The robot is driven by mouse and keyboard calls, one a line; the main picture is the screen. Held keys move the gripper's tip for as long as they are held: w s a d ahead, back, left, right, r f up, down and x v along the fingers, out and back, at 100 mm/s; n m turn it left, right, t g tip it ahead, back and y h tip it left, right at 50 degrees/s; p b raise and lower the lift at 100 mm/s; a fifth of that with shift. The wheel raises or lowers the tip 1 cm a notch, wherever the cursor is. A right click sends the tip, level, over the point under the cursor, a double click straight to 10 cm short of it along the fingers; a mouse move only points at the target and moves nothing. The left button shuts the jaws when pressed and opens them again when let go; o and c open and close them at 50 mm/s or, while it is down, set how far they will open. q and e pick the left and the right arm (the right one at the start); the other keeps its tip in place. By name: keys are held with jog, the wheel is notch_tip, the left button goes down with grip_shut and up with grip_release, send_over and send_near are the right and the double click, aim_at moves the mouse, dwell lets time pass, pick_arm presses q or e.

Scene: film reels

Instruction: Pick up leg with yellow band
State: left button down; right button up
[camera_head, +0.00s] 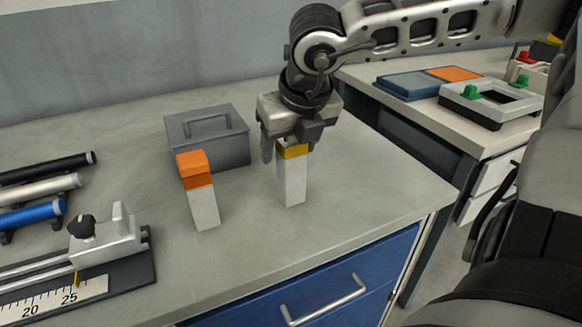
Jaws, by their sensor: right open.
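The leg with the yellow band (292,180) is a white block that stands upright on the grey table, with a yellow band near its top. My right gripper (288,150) comes from above, pointing down over this leg. Its fingers are open around or beside the leg's top; part of the top is hidden by the gripper. I cannot tell whether the fingers touch it. A second white leg with an orange top (202,190) stands to the left. My left gripper is not in view.
A grey box with a handle (208,138) stands behind the legs. A slide with a scale (107,240) lies at the front left, with black, silver and blue tubes (30,215) behind it. A second table at the right holds trays and a frame (492,100).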

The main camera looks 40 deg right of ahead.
jog(key=shift+w+f, duration=0.1)
jog(key=shift+f, duration=0.2)
jog(key=c, duration=1.2)
jog(key=shift+r, duration=0.2)
